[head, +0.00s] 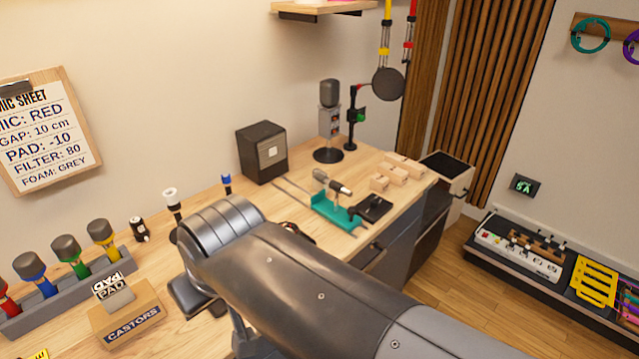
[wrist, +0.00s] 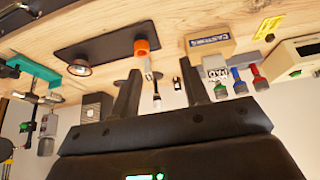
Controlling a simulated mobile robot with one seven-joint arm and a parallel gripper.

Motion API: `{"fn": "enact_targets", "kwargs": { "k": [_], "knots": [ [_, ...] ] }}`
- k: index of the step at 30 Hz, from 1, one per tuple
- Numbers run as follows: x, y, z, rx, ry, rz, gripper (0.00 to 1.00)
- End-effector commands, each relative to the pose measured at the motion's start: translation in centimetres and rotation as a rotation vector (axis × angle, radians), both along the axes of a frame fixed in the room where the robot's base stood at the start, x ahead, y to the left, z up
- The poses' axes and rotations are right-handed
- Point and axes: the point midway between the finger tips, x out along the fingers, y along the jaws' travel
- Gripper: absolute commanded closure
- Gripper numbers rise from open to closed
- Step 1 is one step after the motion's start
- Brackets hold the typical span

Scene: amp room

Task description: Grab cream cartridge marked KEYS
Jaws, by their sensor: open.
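I cannot make out a cream cartridge marked KEYS in either view; no KEYS lettering is readable. My gripper (wrist: 161,84) shows in the wrist view with its two dark fingers well apart and nothing held between them. Beyond the fingers stand a slim upright item with an orange ring (wrist: 147,47) and a small black-and-white cylinder (wrist: 177,83). In the head view my arm covers the middle of the bench and hides the gripper. Several small pale wooden blocks (head: 398,169) lie at the bench's far right end, with no marking readable.
The wooden bench (head: 225,206) holds a CASTORS box (head: 131,319), a rack of coloured microphones (head: 58,280), a black box (head: 262,152), a teal cradle (head: 335,212) and a microphone stand (head: 329,125). A low unit with controls (head: 520,258) stands at right. Floor is free between.

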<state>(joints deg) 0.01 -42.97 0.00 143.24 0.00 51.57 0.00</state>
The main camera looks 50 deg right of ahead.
Motion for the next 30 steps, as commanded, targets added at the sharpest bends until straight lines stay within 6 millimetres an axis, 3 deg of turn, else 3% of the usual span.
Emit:
{"fn": "enact_targets", "kwargs": {
  "k": [20, 25, 30],
  "knots": [
    [0.1, -0.1, 0.1, -0.001, 0.001, 0.000, 0.55],
    [2.2, -1.1, 1.5, -0.014, 0.027, -0.012, 0.55],
    [6.7, -3.8, 4.1, -0.039, 0.079, -0.028, 0.55]
  ]
}}
